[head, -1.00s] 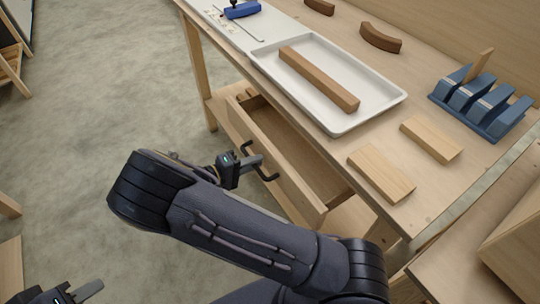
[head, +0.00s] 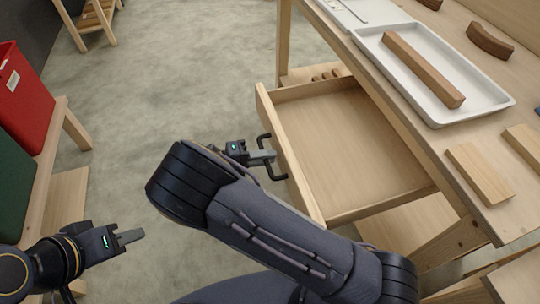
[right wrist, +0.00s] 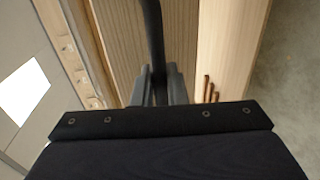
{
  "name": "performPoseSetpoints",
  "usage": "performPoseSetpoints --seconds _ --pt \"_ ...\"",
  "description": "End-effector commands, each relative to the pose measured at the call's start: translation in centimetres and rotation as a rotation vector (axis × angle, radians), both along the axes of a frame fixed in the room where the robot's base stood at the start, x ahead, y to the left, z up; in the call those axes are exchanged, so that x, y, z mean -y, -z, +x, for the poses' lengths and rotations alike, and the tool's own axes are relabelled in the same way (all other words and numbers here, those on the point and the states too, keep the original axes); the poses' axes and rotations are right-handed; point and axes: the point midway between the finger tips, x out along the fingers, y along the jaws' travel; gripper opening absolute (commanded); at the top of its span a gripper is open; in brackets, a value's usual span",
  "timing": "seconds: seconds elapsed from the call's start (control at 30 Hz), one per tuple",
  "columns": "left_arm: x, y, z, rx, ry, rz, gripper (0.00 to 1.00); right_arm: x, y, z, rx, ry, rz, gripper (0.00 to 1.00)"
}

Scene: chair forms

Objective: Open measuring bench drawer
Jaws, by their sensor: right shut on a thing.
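The measuring bench drawer (head: 345,150) is pulled far out from under the bench top in the head view, and its bare wooden floor shows. Its front carries a black bar handle (head: 268,144). My right gripper (head: 268,157) is at the handle, shut on it. In the right wrist view the fingers (right wrist: 160,85) close around the dark handle bar (right wrist: 153,35) in front of the wooden drawer front. My left gripper (head: 128,237) is at the lower left, away from the bench, and its finger gap cannot be made out.
The bench top holds a white tray (head: 394,77) with a long wooden bar (head: 424,70), plus pale wooden blocks (head: 478,172). A red bin (head: 20,95) and a dark green bin (head: 15,190) stand at the left. Open floor lies between them and the drawer.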

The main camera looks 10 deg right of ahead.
Motion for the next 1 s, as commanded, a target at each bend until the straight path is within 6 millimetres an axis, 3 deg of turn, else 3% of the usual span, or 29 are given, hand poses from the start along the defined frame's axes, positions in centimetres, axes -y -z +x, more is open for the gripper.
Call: performPoseSetpoints --seconds 0.27,0.3,0.4,0.73,1.0 --pt "0.0 0.0 0.0 0.0 0.0 0.0 0.34 0.0 0.1 0.0 -0.001 -0.001 0.002 0.0" --pt "0.0 0.0 0.0 0.0 0.0 0.0 0.34 0.0 0.1 0.0 -0.001 -0.001 0.002 0.18" --pt "0.0 0.0 0.0 0.0 0.0 0.0 0.34 0.0 0.0 0.0 -0.001 -0.001 0.001 0.29" --pt "0.0 0.0 0.0 0.0 0.0 0.0 0.34 -0.4 -0.1 0.0 0.001 -0.002 0.001 0.29" --pt "0.0 0.0 0.0 0.0 0.0 0.0 0.34 -4.6 -0.8 -0.3 0.002 -0.004 0.002 0.29"
